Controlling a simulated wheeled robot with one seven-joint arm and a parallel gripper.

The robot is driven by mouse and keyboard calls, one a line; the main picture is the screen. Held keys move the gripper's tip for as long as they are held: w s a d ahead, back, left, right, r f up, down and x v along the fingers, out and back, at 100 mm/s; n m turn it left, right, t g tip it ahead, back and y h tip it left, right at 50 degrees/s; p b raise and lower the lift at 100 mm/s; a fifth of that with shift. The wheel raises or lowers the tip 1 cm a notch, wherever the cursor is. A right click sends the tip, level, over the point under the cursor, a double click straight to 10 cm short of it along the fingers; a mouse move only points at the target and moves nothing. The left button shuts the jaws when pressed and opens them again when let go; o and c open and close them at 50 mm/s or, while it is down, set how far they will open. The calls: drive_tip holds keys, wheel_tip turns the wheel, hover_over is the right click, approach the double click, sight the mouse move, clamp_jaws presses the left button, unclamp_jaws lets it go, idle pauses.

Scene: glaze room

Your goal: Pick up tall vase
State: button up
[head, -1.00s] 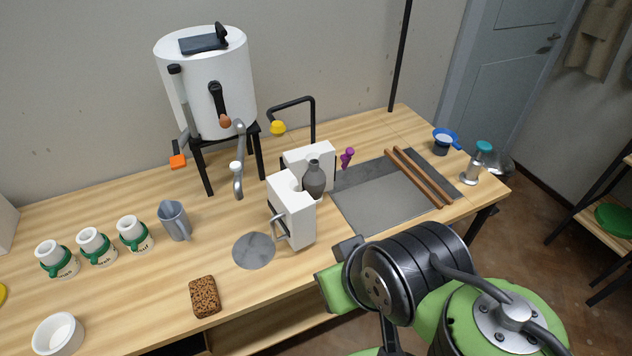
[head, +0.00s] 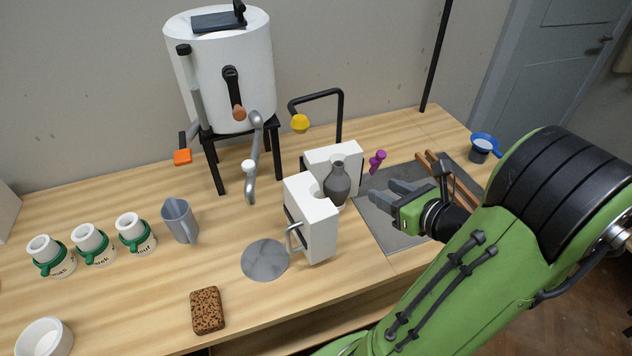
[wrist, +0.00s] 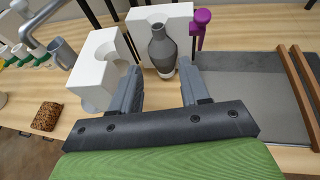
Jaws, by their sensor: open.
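The tall vase (head: 337,184) is dark grey with a narrow neck and a wider body. It stands upright between two white mould halves, one in front on the left (head: 312,218) and one behind (head: 334,158). My gripper (head: 382,191) is just right of the vase in the head view, open and empty, its fingers pointing left toward it. In the wrist view the vase (wrist: 162,50) is ahead, between the directions of the two open fingers (wrist: 160,80) and beyond their tips. I cannot tell the exact gap.
A purple-handled tool (head: 377,161) stands close behind the vase. A grey pitcher (head: 180,220), a round grey disc (head: 265,260) and a cork block (head: 207,310) are left. A tall white urn (head: 221,75) stands behind.

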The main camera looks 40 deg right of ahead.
drive_tip(key=b, duration=0.1)
approach(342, 170)
drive_tip(key=x, duration=0.4)
drive_tip(key=b+x, duration=0.1)
drive_tip(key=x, duration=0.4)
drive_tip(key=shift+w+f, duration=0.1)
drive_tip(key=shift+f, duration=0.05)
drive_tip(key=c, duration=0.6)
drive_tip(key=shift+r, duration=0.2)
